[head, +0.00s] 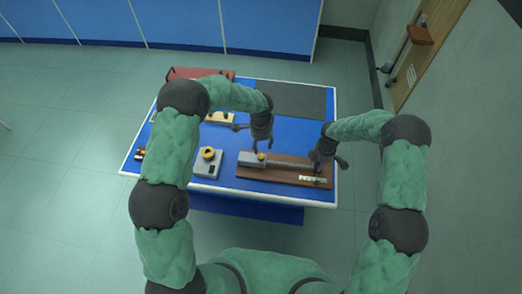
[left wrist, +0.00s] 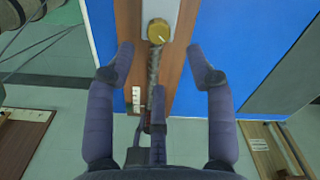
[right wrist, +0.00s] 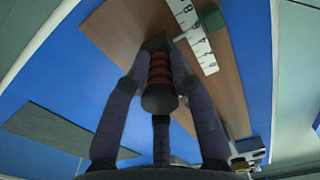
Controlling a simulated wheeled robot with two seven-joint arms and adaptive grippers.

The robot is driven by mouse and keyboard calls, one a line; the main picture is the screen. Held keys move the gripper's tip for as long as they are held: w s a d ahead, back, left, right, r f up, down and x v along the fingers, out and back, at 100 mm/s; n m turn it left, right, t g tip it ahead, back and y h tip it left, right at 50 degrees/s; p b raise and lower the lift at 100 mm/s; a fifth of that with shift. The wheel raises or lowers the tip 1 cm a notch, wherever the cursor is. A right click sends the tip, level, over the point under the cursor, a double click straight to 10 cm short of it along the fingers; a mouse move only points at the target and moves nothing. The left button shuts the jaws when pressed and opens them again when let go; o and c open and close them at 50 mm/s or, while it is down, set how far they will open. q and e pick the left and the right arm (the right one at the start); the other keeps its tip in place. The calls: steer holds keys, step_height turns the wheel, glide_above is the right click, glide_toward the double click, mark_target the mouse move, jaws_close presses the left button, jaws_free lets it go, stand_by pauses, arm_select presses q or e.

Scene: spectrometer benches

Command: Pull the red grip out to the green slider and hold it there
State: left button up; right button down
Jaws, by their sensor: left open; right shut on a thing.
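The red grip (right wrist: 160,68), ribbed with dark ends, sits between the fingers of my right gripper (right wrist: 161,58), which is shut on it. In the head view my right gripper (head: 322,162) is at the board's right end and hides the grip. The green slider (right wrist: 229,18) is beside the white number scale (right wrist: 194,32), to the right of the grip and apart from it in the right wrist view. A coiled spring (head: 290,163) runs from a grey block with a yellow knob (left wrist: 158,31) towards the grip. My left gripper (head: 259,143) is open and empty above the block.
The brown board (head: 262,174) lies on the blue table (head: 228,177). A grey box with a yellow knob (head: 208,154) stands left of it. A dark mat (head: 300,96) covers the back right. A red-brown case (head: 200,73) is at the back left.

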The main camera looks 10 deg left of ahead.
arm_select(q)
steer(key=shift+r, duration=1.95)
